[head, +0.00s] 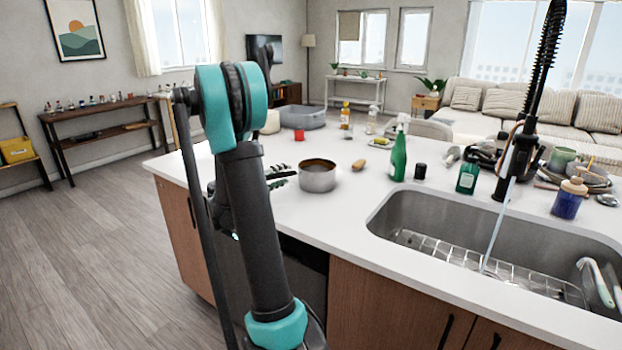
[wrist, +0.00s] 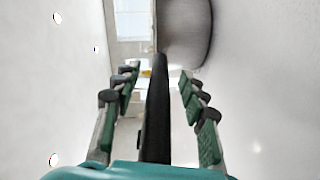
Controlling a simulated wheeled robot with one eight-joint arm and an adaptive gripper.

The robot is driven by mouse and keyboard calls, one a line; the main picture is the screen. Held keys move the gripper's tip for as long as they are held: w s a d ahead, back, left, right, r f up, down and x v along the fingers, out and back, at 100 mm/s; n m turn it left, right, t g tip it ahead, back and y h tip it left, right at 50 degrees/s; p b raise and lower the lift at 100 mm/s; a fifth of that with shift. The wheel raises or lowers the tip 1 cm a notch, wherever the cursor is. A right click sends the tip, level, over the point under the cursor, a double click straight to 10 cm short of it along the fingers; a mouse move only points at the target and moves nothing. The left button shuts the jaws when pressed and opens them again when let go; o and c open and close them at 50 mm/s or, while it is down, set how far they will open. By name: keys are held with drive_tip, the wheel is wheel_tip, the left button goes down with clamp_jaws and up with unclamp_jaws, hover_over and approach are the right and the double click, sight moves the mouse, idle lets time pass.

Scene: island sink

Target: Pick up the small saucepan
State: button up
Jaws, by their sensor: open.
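The small saucepan (head: 318,180) is a round metal pan standing on the white island counter, left of the sink. In the wrist view its grey body (wrist: 186,32) is at the top right, and its dark handle (wrist: 157,112) runs down the middle of the picture. My gripper (wrist: 160,75) is open, with green-padded fingers on either side of the handle. No clear contact between the pads and the handle shows. In the head view my gripper (head: 281,177) is at the left side of the pan, partly hidden behind my arm.
The counter (head: 300,226) is clear in front of the pan. A yellowish item (head: 358,165) and a green spray bottle (head: 398,155) stand to its right. The sink (head: 440,218) is at the right.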

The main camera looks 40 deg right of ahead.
drive_tip(key=shift+c, duration=0.6)
clamp_jaws()
drive_tip(key=shift+r, duration=0.2)
